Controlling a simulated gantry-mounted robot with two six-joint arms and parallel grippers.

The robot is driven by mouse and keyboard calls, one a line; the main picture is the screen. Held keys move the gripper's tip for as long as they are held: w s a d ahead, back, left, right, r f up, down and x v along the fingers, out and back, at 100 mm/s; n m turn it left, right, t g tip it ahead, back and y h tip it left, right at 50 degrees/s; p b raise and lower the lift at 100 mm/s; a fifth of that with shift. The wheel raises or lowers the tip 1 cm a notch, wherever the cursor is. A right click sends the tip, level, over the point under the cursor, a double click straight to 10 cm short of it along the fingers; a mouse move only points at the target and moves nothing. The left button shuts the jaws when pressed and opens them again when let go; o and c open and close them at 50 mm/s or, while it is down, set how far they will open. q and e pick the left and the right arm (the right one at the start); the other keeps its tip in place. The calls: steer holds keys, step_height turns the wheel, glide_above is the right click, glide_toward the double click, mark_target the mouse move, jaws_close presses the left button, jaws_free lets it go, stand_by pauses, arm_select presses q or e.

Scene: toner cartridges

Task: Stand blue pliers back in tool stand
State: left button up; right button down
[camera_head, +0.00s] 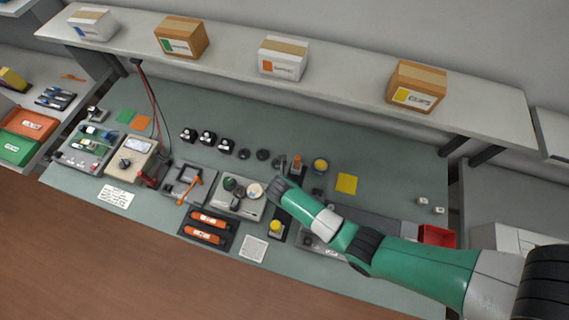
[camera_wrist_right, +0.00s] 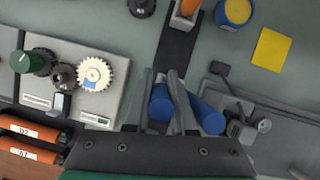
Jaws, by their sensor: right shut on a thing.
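My right gripper (camera_wrist_right: 163,75) is shut on the blue pliers (camera_wrist_right: 208,115), whose two blue handles show between and beside the fingers in the right wrist view. The pliers' jaws are hidden. In the head view my right gripper (camera_head: 277,187) is over the middle of the bench, and the pliers cannot be made out there. A dark strip, apparently the tool stand (camera_wrist_right: 176,50), runs under the gripper. An orange-handled tool stands at its far end. Whether the pliers touch the stand cannot be told. My left gripper is not in view.
A grey fixture with a cream gear (camera_wrist_right: 96,74) and a green knob is left of the gripper. Orange cartridges (camera_head: 208,228) lie in a dark tray near the front. A yellow-topped item (camera_head: 276,226), a blue-and-yellow pot (camera_head: 320,166) and a yellow pad (camera_head: 346,184) are close by.

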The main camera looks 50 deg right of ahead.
steer(key=c, duration=0.7)
jaws_free()
steer(key=p+v, duration=0.3)
steer(key=v, duration=0.8)
steer(key=shift+s+r+p, duration=0.1)
steer(key=shift+r+p, duration=0.15)
steer(key=shift+p, duration=0.05)
